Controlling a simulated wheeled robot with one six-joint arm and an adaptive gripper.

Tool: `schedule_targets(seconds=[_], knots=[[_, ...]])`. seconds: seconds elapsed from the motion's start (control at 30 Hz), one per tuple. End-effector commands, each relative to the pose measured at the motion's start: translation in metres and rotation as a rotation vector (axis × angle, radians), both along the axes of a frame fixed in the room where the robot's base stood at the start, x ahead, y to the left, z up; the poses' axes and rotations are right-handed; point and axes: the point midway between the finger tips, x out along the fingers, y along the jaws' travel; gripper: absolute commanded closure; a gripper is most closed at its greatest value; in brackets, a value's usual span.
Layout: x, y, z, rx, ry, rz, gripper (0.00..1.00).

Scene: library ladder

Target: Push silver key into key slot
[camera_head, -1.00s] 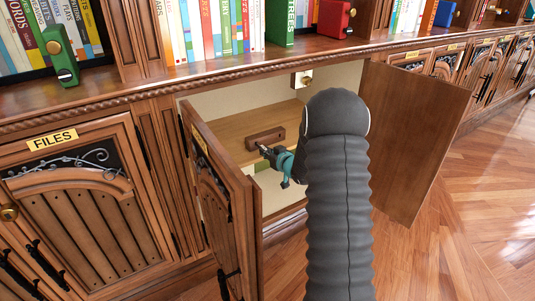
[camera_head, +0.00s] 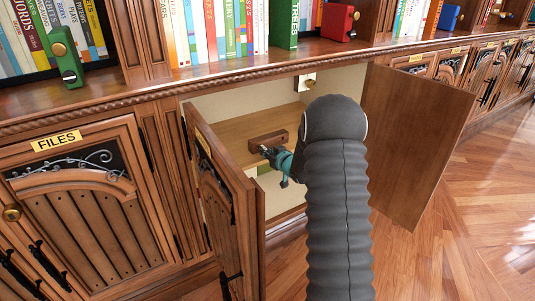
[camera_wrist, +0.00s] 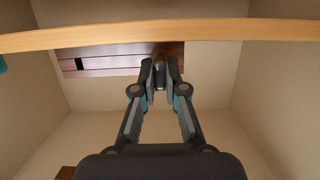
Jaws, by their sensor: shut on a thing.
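My gripper (camera_head: 268,153) reaches into the open cabinet, in front of a brown wooden block (camera_head: 267,140) on the back part of the shelf. In the wrist view my gripper (camera_wrist: 160,70) has its fingers nearly together around a small grey piece (camera_wrist: 160,76), which I take to be the silver key; most of it is hidden by the fingers. A reddish-brown wooden piece with pale bands (camera_wrist: 120,62) lies just beyond the fingertips. A dark notch (camera_wrist: 79,64) shows at its left. I cannot tell whether the key touches or enters a slot.
The left cabinet door (camera_head: 226,205) and right door (camera_head: 415,140) stand open on both sides of my arm. A shelf edge (camera_wrist: 90,38) crosses above the fingers. A pale plate with a brass part (camera_head: 305,82) hangs at the cabinet top. Books line the counter above.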

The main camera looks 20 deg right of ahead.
Motion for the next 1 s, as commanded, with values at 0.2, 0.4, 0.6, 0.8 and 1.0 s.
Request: schedule_targets(seconds=[0.2, 0.4, 0.6, 0.8, 1.0], knots=[[0.005, 0.001, 0.0, 0.0, 0.0, 0.0, 1.0], [0.007, 0.002, 0.0, 0.0, 0.0, 0.0, 0.77], [0.007, 0.002, 0.0, 0.0, 0.0, 0.0, 0.6], [0.006, 0.001, 0.0, 0.0, 0.0, 0.0, 0.6], [-0.014, -0.003, 0.006, -0.001, 0.001, -0.001, 0.6]])
